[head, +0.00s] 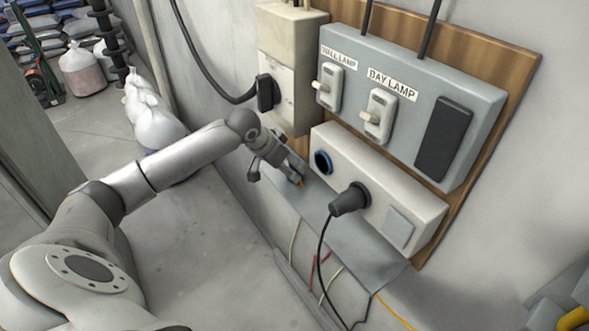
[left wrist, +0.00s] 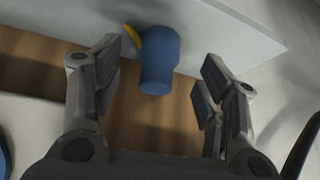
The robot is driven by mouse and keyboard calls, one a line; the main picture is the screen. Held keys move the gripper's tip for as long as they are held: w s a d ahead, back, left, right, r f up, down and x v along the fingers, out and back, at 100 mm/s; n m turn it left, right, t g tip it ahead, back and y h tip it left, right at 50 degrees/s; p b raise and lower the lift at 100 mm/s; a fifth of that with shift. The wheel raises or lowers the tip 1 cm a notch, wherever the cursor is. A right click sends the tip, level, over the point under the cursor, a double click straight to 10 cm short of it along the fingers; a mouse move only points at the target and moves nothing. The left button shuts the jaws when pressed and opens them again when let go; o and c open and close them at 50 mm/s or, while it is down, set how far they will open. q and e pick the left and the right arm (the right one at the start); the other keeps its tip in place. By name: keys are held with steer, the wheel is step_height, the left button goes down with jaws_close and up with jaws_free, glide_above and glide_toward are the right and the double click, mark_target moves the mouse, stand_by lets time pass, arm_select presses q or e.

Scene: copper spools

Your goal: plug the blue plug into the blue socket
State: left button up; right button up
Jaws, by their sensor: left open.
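The blue plug (left wrist: 160,60) shows in the left wrist view on the grey shelf, with a short yellow piece at its upper left end. In the head view the plug is mostly hidden by my left gripper (head: 290,172); a bit of yellow shows there. My left gripper is open, its fingers (left wrist: 163,75) on either side of the plug with gaps on both sides. The blue-ringed socket (head: 323,162) is empty, in the left part of the white box's front. A sliver of blue ring (left wrist: 3,158) shows at the left wrist view's edge. My right gripper is not in view.
A black plug (head: 349,200) with a cord sits in the white socket box (head: 372,190), right of the blue socket. The grey shelf (head: 345,245) lies below. Above is a grey switch panel (head: 410,60) with two lamp switches. Wires hang below the shelf.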

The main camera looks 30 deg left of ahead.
mark_target(290, 167)
arm_select(q)
steer(key=p+x, duration=0.1)
steer(key=x, duration=0.3)
steer(key=shift+w+r, duration=0.1)
steer(key=shift+w, duration=0.05)
steer(key=c, duration=1.1)
steer(key=shift+o, duration=0.2)
